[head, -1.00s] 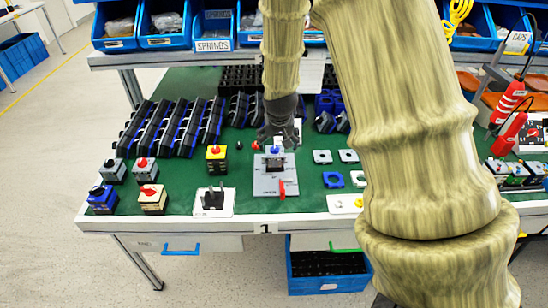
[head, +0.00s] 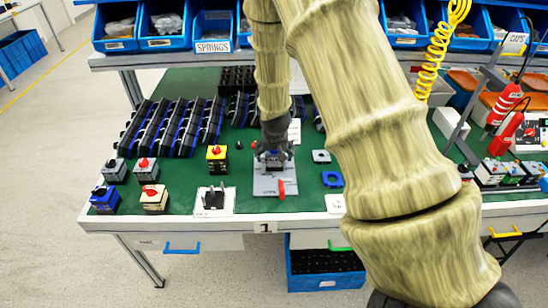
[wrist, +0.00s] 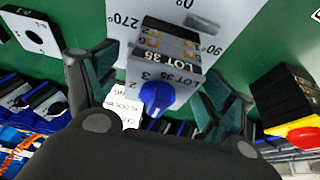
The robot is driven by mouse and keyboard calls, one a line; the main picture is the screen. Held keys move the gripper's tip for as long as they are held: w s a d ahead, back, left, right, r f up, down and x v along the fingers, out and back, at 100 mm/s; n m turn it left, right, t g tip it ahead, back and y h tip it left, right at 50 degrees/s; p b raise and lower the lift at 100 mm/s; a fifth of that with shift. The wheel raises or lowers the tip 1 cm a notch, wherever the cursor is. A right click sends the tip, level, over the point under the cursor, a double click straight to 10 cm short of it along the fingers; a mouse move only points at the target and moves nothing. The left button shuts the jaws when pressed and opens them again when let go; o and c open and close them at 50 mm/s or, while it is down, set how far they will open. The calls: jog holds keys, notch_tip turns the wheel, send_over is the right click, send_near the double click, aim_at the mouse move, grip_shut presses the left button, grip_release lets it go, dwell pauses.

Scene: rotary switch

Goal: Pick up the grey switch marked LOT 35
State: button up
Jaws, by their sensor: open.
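The grey switch marked LOT 35 (wrist: 172,58) has a dark terminal block and a blue knob in the wrist view. In the head view the switch (head: 274,166) stands on the grey plate (head: 262,185) and is partly hidden by my gripper. My gripper (head: 273,155) is right over it. In the wrist view my open gripper (wrist: 157,88) has one dark green finger pad on each side of the switch, with visible gaps. I see no contact between the fingers and the switch.
A yellow switch with a red knob (head: 216,153) stands to the left, as do several other switches. Rows of dark parts (head: 175,127) lie behind. A red pointer (head: 281,188) lies on the grey plate.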

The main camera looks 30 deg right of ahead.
jog(key=shift+w+d+f, duration=0.1)
jog(key=shift+w+f, duration=0.05)
jog(key=shift+f, duration=0.3)
jog(key=c, duration=1.3)
jog(key=shift+r, duration=0.1)
jog(key=shift+c, duration=0.2)
